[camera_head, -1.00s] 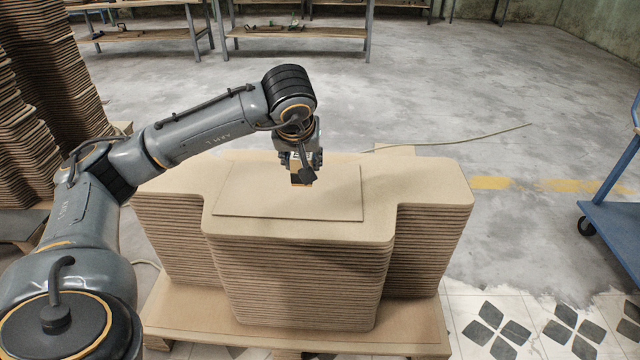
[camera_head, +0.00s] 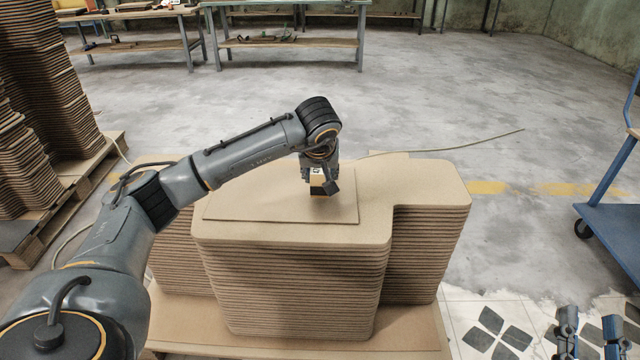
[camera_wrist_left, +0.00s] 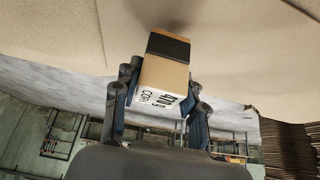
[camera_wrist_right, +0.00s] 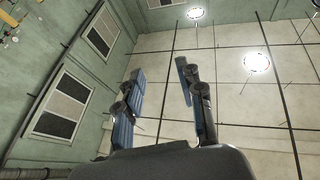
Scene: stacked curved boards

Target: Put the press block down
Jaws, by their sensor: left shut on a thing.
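The press block is a small tan block with a dark band at its lower end and black print on one side. It shows in the head view (camera_head: 317,177) and the left wrist view (camera_wrist_left: 166,77). My left gripper (camera_head: 319,176) is shut on it, one finger on each side. The block is upright over the thin loose board (camera_head: 265,208) on top of the stack (camera_head: 295,275). A dark shadow lies by its lower end; I cannot tell whether it touches the board. My right gripper (camera_wrist_right: 158,75) is open and empty, and shows at the head view's bottom right (camera_head: 588,325).
The stack of curved boards stands on a pallet (camera_head: 400,335). Taller board stacks (camera_head: 45,80) stand at the left. A blue cart (camera_head: 610,220) is at the right edge. Workbenches (camera_head: 290,40) stand at the back. The floor between is mostly clear.

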